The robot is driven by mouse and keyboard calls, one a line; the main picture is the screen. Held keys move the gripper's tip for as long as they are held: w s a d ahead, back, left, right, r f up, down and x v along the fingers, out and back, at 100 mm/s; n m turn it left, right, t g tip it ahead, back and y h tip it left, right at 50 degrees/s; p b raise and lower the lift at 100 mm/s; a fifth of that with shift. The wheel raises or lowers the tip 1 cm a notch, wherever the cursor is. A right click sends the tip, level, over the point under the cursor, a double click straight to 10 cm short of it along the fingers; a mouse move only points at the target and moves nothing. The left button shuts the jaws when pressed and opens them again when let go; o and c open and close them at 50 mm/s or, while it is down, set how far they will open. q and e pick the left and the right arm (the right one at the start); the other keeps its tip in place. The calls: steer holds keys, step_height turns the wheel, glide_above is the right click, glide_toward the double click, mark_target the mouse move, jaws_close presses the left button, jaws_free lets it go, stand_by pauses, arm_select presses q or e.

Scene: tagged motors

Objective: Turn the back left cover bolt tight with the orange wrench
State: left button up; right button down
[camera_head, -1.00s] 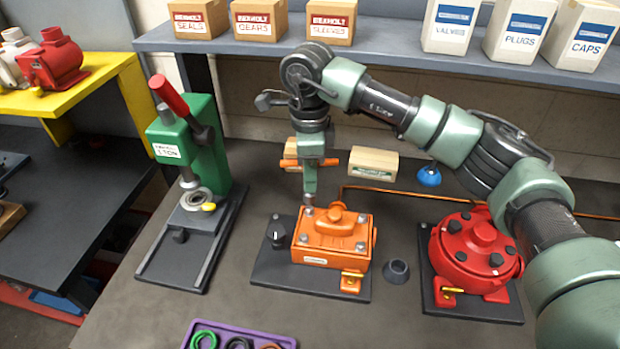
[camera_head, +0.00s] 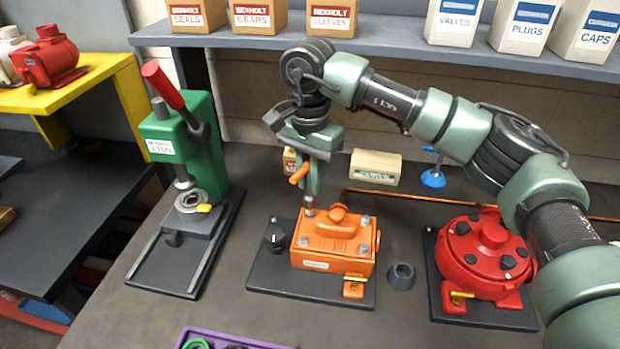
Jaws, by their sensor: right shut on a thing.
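The orange motor (camera_head: 333,253) sits on a dark base plate (camera_head: 262,281), with bolts on the corners of its cover. My right gripper (camera_head: 309,182) is upright above the cover's back left corner and shut on the orange wrench (camera_head: 300,174). The wrench's orange handle points toward the front left, and its grey socket end (camera_head: 309,206) reaches down to the back left bolt position. The socket hides that bolt, so I cannot tell how far it is seated. The front left bolt (camera_head: 303,241) and the back right bolt (camera_head: 365,220) show. My left gripper is out of view.
A green press (camera_head: 203,150) stands left of the motor. A red round motor (camera_head: 485,258) stands to the right. A grey cup (camera_head: 401,276) sits between the motors.

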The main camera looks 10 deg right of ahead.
stand_by(0.3)
steer(key=shift+f+b, duration=0.95)
steer(key=shift+f, duration=0.25)
